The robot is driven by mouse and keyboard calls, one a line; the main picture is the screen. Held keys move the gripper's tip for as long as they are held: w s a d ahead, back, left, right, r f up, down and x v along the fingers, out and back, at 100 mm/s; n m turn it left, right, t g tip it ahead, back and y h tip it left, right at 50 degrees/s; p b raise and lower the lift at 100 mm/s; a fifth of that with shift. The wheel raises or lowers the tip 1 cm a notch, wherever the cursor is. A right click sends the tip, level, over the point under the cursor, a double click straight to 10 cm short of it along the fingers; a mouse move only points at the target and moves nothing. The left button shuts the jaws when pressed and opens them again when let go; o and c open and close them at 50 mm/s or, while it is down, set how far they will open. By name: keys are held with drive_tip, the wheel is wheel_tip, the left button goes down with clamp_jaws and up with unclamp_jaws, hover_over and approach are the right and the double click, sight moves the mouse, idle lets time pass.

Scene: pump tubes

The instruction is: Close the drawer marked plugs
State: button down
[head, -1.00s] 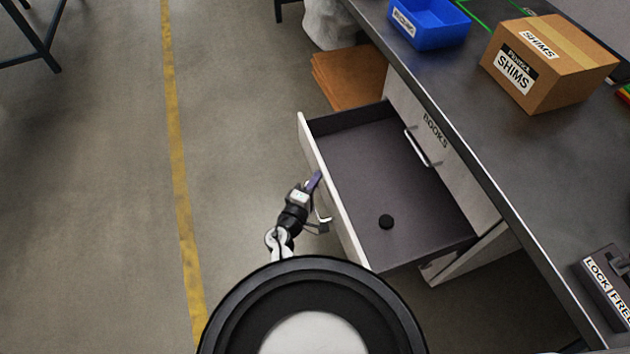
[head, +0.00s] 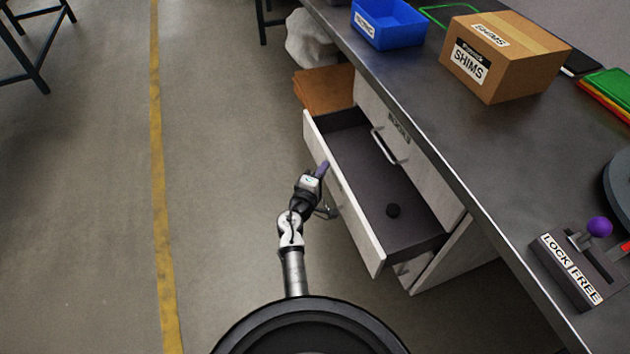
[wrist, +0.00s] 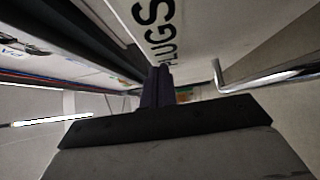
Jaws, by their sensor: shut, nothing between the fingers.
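The open drawer (head: 370,165) sticks out from the workbench cabinet, with a dark inside and a pale front (head: 343,195). My gripper (head: 324,168) is shut and empty at the outer face of the drawer front, beside the handle. The shut fingers also show in the wrist view (wrist: 158,75), close to the front; I cannot tell whether they touch it.
Another drawer front (head: 385,125) with a handle sits above, closed. The bench top holds a blue bin (head: 388,25), a SHIMS box (head: 505,55) and a LOCK/FREE lever unit (head: 578,270). Cardboard (head: 325,90) lies beyond the drawer.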

drive_tip(key=w+d+b, duration=0.1)
drive_tip(key=w+d, duration=0.1)
drive_tip(key=d, duration=0.5)
drive_tip(key=w+d+b, duration=0.1)
drive_tip(key=w+d, duration=0.1)
drive_tip(key=d, duration=0.5)
drive_tip(key=shift+w, duration=0.3)
